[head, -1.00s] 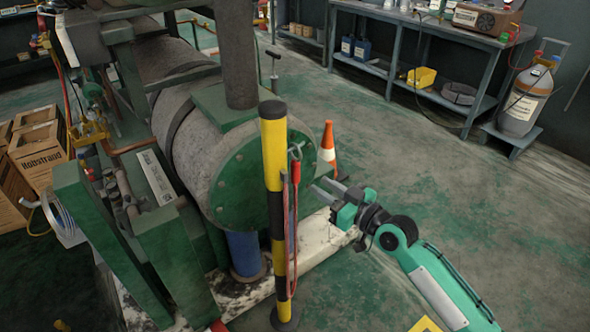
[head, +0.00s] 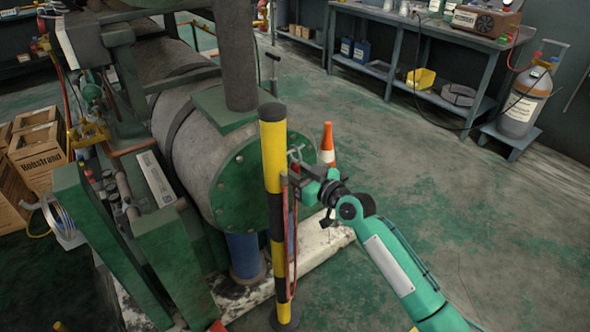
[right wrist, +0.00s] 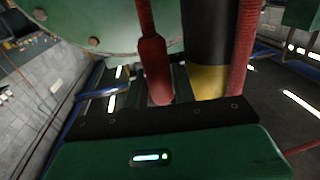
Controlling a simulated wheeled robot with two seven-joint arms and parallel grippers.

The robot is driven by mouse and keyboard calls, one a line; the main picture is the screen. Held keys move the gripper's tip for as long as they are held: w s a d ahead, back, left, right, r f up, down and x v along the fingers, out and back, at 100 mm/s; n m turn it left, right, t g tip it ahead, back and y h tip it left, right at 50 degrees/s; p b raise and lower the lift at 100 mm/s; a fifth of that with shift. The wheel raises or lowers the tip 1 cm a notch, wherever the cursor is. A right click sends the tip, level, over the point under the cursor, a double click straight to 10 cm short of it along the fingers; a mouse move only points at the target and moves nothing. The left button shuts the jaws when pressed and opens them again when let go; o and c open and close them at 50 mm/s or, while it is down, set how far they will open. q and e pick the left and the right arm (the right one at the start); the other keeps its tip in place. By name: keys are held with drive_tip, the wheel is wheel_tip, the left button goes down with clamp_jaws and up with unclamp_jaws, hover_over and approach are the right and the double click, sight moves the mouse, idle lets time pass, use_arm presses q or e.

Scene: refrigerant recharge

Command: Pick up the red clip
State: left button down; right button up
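The red clip (right wrist: 154,66) hangs with its red cable beside a yellow-and-black post (head: 274,160). In the head view my right gripper (head: 297,172) is at the post's right side and largely covers the clip. In the right wrist view the clip's lower end lies between the two fingers of my right gripper (right wrist: 152,88), with gaps visible at its sides. The fingers look open around it, and contact is not visible. My left gripper is not in view.
A large cylinder with a green end flange (head: 250,190) stands close behind the post. An orange traffic cone (head: 328,146) is just behind my right gripper. A workbench (head: 440,40) and a gas bottle (head: 524,105) are farther back right. The floor at right is clear.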

clamp_jaws()
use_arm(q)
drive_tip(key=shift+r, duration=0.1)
use_arm(e)
drive_tip(key=shift+r, duration=0.1)
